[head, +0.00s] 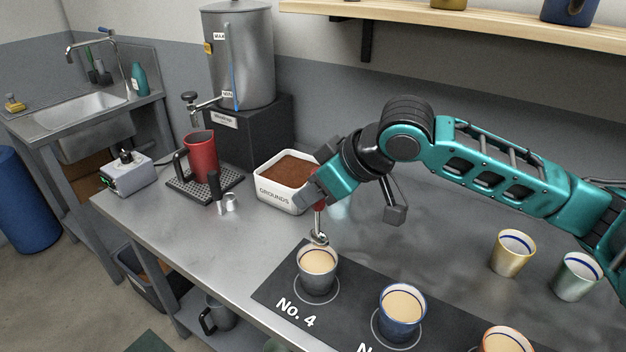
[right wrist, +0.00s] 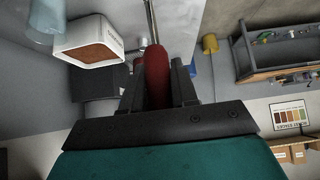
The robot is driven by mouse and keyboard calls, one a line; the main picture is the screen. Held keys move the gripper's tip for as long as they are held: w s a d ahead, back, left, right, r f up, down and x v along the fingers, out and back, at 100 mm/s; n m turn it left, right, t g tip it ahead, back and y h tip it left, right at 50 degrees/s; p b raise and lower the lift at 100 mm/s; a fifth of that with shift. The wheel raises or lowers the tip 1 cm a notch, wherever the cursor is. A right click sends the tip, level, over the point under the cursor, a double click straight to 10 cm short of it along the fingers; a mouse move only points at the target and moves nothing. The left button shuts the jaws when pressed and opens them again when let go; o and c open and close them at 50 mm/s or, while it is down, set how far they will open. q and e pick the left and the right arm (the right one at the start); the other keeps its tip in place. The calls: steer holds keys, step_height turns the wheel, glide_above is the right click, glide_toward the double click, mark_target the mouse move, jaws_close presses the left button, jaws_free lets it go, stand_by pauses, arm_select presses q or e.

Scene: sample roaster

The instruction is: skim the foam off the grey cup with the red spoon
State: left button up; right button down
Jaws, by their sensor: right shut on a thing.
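The grey cup (head: 316,286) stands upright on the dark mat above the "No. 4" label, with pale tan foam (head: 317,260) across its top. My right gripper (head: 317,198) is above and behind the cup, shut on the red handle of the spoon (head: 319,222). The spoon hangs down, its metal bowl at the cup's far rim; I cannot tell whether it touches. In the right wrist view the red handle (right wrist: 156,72) sits between the two dark fingers, its metal shaft running away from them. The cup does not show there. My left gripper is not in view.
A white grounds bin (head: 282,196) stands behind, close to my right gripper. A blue cup (head: 401,318) and an orange-rimmed cup (head: 505,340) share the mat (head: 350,297). A yellow cup (head: 511,256) and a green cup (head: 574,278) stand at right.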

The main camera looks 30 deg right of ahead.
mark_target(321, 211)
steer(key=shift+f+b, duration=0.35)
steer(key=shift+f, duration=2.25)
steer(key=shift+a, duration=0.1)
steer(key=shift+w+d+p, duration=0.3)
steer(key=shift+d+p, duration=0.35)
steer(key=shift+p, duration=0.5)
steer(key=shift+s+a+p, duration=0.3)
steer(key=shift+a, duration=0.25)
steer(key=shift+s+a+p, duration=0.3)
steer(key=shift+a, duration=0.25)
steer(key=shift+d, duration=0.1)
